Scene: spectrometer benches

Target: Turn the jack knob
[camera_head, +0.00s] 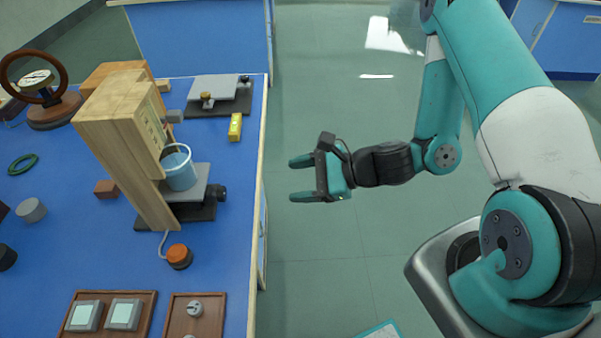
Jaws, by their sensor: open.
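A small jack stands on the blue bench, with a grey top plate (196,181) and a dark base. Its dark round jack knob (218,192) sticks out on the right side, towards the bench edge. My gripper (297,179) is open and empty. It is over the floor to the right of the bench, apart from the knob, with its fingers pointing left towards it.
Behind stand a grey plate device (218,89) and a yellow block (235,127). An orange-topped button (179,256) with a cable sits in front of the jack. Wooden switch panels (204,325) lie at the front edge. The space between knob and gripper looks clear.

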